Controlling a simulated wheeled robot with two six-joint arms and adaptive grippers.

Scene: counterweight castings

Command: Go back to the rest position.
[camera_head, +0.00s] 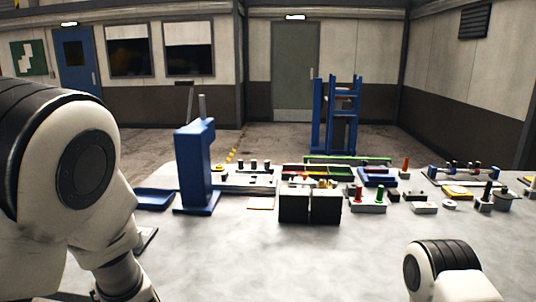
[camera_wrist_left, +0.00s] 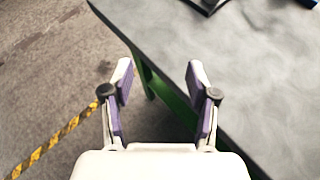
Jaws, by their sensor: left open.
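My left gripper (camera_wrist_left: 160,80) is open and empty in the left wrist view, with its two fingers spread apart. It is over the table's edge, above the floor. In the head view my left arm fills the left side, and its gripper is out of the picture. My right arm shows only as a link at the lower right, with its gripper out of view. Two dark blocks (camera_head: 294,206) stand side by side on the grey table (camera_head: 290,255), away from both arms.
A blue upright stand (camera_head: 194,165) is at the left of the table. Several small fixtures and pegs, a blue tray (camera_head: 154,199) and a tall blue rack (camera_head: 337,115) are further back. The front of the table is clear. Yellow-black tape (camera_wrist_left: 55,138) marks the floor.

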